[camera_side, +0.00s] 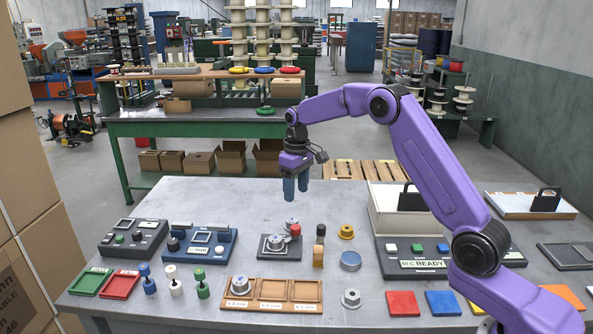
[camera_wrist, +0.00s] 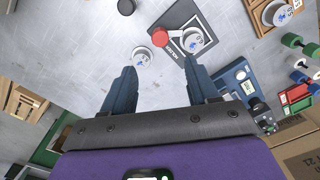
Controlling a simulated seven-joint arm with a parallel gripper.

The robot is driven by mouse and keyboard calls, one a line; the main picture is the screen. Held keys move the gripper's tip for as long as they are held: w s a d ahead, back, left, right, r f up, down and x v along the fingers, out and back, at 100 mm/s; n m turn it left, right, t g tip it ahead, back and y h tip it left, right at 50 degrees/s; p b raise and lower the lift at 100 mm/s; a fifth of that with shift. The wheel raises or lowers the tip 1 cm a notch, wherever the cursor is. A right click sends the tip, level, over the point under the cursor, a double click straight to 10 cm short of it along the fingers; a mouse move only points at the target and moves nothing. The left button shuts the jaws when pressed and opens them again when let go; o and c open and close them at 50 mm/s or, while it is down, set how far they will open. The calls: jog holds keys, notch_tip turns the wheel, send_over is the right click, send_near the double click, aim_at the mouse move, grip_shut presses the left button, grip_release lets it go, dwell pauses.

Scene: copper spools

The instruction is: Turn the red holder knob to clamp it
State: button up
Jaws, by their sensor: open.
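The red holder knob (camera_side: 296,229) stands at the back right of a dark holder plate (camera_side: 291,254) with a silver round part (camera_side: 275,242) on it. In the wrist view the red knob (camera_wrist: 160,37) shows beyond the fingertips, and the holder plate (camera_wrist: 178,48) lies partly behind the right finger. My gripper (camera_side: 295,192) is open and empty, pointing down above and behind the knob, clear of it. In the wrist view its two blue fingers (camera_wrist: 160,68) are spread apart. A silver round piece (camera_wrist: 142,57) shows between them.
A wooden tray (camera_side: 272,304) lies in front, a blue-grey device (camera_side: 199,245) to the left. A blue-topped disc (camera_side: 350,261) and a yellow part (camera_side: 346,232) lie right. The table behind the holder is clear.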

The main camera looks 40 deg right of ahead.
notch_tip(320, 180, up, 5)
jog(key=shift+d+r, duration=0.1)
jog(key=shift+r, duration=0.1)
dwell(0.3)
jog(key=s+a+r+n, duration=0.1)
jog(key=s+a+n, duration=0.1)
jog(key=s+a, duration=0.65)
jog(key=s+a+r+n, duration=0.1)
jog(key=s+a+n, duration=0.3)
jog(key=s, duration=0.7)
jog(key=s+d+f+n, duration=0.2)
jog(key=s, duration=1)
jog(key=s+d+f+n, duration=0.2)
jog(key=s, duration=1)
jog(key=shift+s, duration=0.4)
